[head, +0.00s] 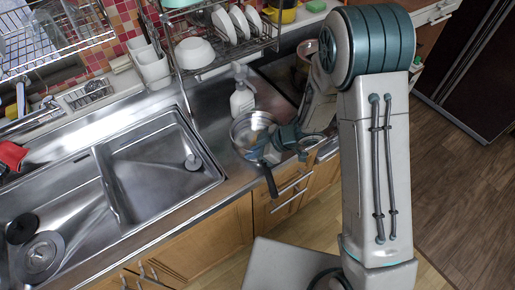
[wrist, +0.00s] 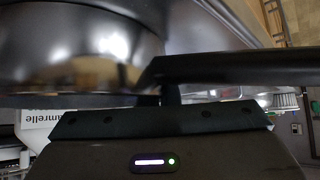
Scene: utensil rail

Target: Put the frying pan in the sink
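The frying pan (head: 252,129) is a silver round pan with a dark handle, at the counter's front edge right of the sink (head: 150,170). Its handle (head: 270,181) points toward the front, over the edge. My gripper (head: 272,154) is at the base of the handle. In the wrist view the pan (wrist: 75,50) fills the upper left and its handle runs right. My gripper (wrist: 163,93) shows narrow fingers close together at the handle, apparently shut on it. The fingertips are hidden. Whether the pan touches the counter I cannot tell.
A white bottle (head: 242,98) stands just behind the pan. A dish rack (head: 225,40) with white bowls and plates stands behind. A dark round item (head: 22,228) is in the left basin.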

